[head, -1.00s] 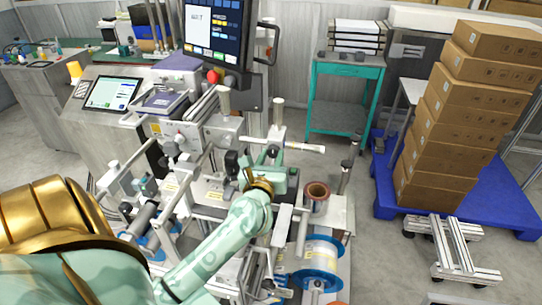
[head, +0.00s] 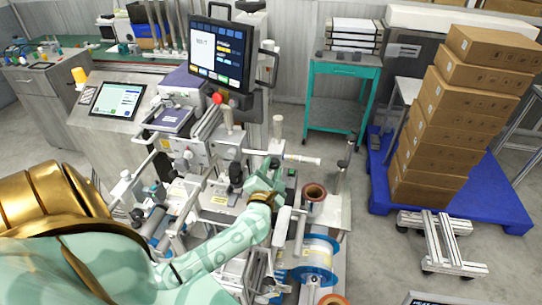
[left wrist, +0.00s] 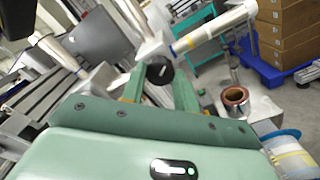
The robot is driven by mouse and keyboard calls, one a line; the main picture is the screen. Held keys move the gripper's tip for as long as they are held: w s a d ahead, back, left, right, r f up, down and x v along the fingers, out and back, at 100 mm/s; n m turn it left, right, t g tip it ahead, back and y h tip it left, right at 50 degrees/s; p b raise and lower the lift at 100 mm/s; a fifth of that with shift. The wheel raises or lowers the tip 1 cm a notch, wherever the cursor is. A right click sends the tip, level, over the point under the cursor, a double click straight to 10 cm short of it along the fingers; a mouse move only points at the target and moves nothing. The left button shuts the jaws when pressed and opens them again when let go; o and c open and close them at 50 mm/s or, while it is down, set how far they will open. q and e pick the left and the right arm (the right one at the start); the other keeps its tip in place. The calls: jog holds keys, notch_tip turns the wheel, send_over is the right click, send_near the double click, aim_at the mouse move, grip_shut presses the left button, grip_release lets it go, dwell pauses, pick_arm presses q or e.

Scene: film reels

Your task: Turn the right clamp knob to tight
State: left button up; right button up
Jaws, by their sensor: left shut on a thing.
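The right clamp knob (left wrist: 160,74) is round and black with a short pale mark on its face. It sits between the two green fingers of my left gripper (left wrist: 158,88) in the left wrist view, at the end of a light metal block. The gripper is shut on it. In the head view my left gripper (head: 272,176) reaches in at the machine's middle, and its fingers hide most of the knob. Another black knob (head: 236,172) stands just left of the gripper. My right gripper is not in view.
A pale horizontal roller (head: 300,159) juts out just behind the gripper. A brown-cored reel (head: 314,192) and a blue-rimmed reel (head: 316,257) are at its right. A monitor (head: 221,52) overhangs behind. Stacked boxes (head: 440,115) stand on a blue pallet (head: 492,200), with open floor between.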

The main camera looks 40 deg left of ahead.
pick_arm(q)
jog(key=m+p, duration=0.5)
jog(key=m, duration=0.1)
jog(key=shift+r+m, duration=0.1)
jog(key=shift+m, duration=0.2)
jog(key=m+p, duration=0.2)
jog(key=m, duration=0.1)
jog(key=shift+m+p, duration=0.7)
jog(key=shift+m, duration=0.9)
jog(key=shift+f, duration=0.2)
jog(key=o, duration=1)
jog(key=shift+c, duration=0.2)
jog(key=b+v, duration=0.1)
jog(key=v, duration=1.5)
jog(key=shift+s, duration=0.2)
jog(key=shift+d+r, duration=0.1)
